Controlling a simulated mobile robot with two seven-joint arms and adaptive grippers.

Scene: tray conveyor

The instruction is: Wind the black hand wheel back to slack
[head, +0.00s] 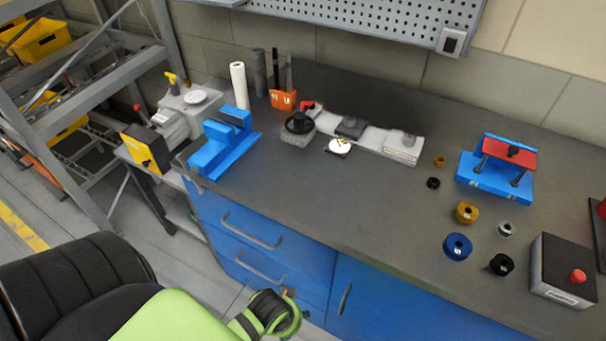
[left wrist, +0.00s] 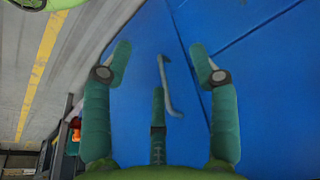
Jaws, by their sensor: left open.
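The black hand wheel (head: 299,122) sits on a grey block at the left end of a low pale-grey fixture (head: 372,137) on the workbench. A small red part (head: 308,105) is just behind the wheel. A white round dial (head: 339,146) lies in front of the fixture. My left gripper (head: 283,312) is low in front of the blue drawers, below the bench top and well away from the wheel. My right gripper is in neither view.
A blue vise (head: 223,145) stands left of the wheel, with a white roll (head: 239,86) and an orange holder (head: 283,99) behind. Several rings, a blue and red press (head: 496,167) and a red-button box (head: 563,271) are at right. The bench front-centre is clear.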

